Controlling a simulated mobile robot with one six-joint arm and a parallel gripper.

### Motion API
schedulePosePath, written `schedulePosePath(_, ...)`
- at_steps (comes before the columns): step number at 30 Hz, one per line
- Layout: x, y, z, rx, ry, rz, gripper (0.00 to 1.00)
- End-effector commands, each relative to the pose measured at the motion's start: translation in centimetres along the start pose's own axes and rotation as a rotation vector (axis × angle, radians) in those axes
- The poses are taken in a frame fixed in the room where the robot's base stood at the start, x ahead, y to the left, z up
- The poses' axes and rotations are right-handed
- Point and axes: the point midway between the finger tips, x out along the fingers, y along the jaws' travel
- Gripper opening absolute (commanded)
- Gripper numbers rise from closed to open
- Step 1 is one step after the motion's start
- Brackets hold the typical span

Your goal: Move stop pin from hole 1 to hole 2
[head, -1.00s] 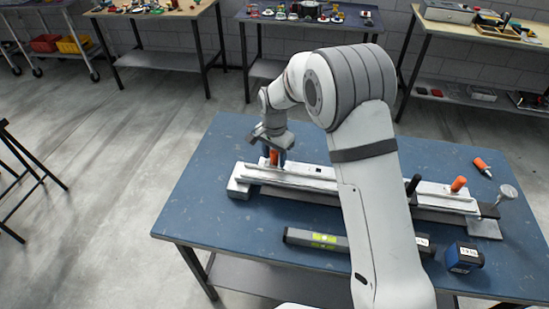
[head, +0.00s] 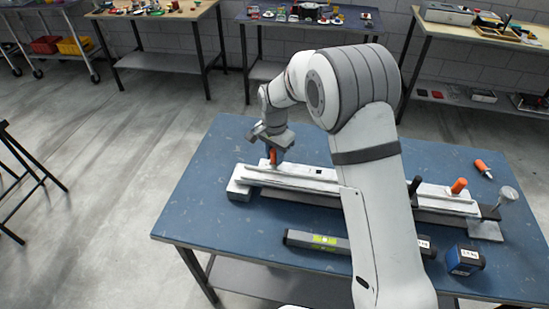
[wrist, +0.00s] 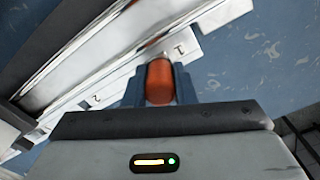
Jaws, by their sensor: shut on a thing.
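My gripper (head: 273,157) is over the left end of the pale metal fixture rail (head: 300,175) on the blue table. It is shut on the orange stop pin (wrist: 159,82), whose grip shows between the blue fingers in the wrist view; it also shows in the head view (head: 273,156). The pin is beside the mark "1" (wrist: 180,47) on the rail. The mark "2" (wrist: 97,98) is further along the rail, to the lower left in the wrist view. The pin's lower end and hole 1 are hidden, so I cannot tell whether the pin is seated.
A second orange handle (head: 458,186) and a black knob (head: 414,185) stand at the rail's right part. An orange-tipped tool (head: 482,167) lies behind. A level (head: 316,240) and a blue box (head: 464,259) are in front. The table's left side is clear.

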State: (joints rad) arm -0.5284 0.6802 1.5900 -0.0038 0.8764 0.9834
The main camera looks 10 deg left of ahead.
Motion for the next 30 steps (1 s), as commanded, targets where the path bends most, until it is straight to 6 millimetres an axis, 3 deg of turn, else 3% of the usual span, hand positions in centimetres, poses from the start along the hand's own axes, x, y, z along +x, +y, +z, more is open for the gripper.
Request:
schedulePosePath(12, -7.8, 0.0, 0.0, 0.0, 0.002, -0.003, 0.0)
schedulePosePath(30, -12.2, 0.1, 0.0, 0.0, 0.001, -0.001, 0.0)
